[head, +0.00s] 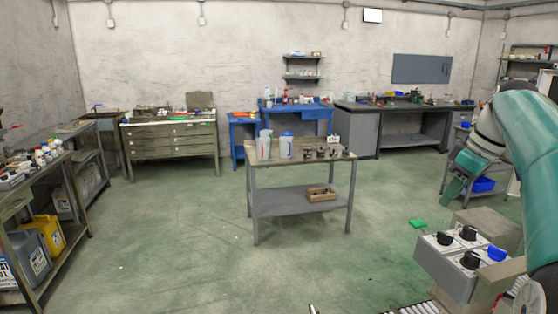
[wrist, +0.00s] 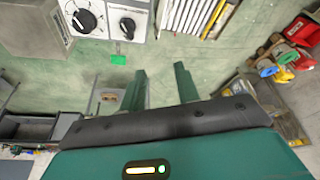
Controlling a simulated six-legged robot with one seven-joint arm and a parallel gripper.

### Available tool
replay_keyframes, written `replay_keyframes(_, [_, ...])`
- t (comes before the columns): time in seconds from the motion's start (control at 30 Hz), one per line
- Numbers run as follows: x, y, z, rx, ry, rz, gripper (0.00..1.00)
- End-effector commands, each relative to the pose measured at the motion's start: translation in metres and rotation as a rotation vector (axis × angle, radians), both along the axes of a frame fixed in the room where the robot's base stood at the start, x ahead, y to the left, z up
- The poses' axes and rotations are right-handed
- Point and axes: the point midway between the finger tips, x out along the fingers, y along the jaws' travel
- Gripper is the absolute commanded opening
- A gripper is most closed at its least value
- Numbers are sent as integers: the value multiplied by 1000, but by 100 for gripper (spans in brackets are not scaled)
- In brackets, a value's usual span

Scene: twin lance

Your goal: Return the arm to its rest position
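My teal arm comes in from the right side of the head view, bent at a grey joint, with its end hanging down. My gripper (head: 449,195) is at the lower end, in the air above the floor. In the wrist view, the two green fingers of my gripper (wrist: 160,85) stand apart with nothing held between them. No resting place for the arm is marked in these views.
A pale box with black and blue knobs (head: 470,262) stands at lower right, also seen in the wrist view (wrist: 108,25). A work table (head: 300,203) with jugs stands mid-room. Benches line the walls. Green floor (head: 170,250) is open at left centre.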

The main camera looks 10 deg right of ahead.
Motion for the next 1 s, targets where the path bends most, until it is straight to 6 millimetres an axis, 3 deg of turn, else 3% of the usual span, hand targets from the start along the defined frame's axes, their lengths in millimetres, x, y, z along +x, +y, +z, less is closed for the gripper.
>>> replay_keyframes(0.03, [-2,31,-1,-17,9,-24,32])
replay_keyframes(0.2, [-20,106,-18,-59,20,-145,32])
replay_keyframes(0.5, [-87,205,-69,-79,-41,-343,32])
replay_keyframes(0.8, [-165,261,-147,-2,-134,-491,32])
replay_keyframes(1.0, [-187,273,-177,45,-161,-535,32])
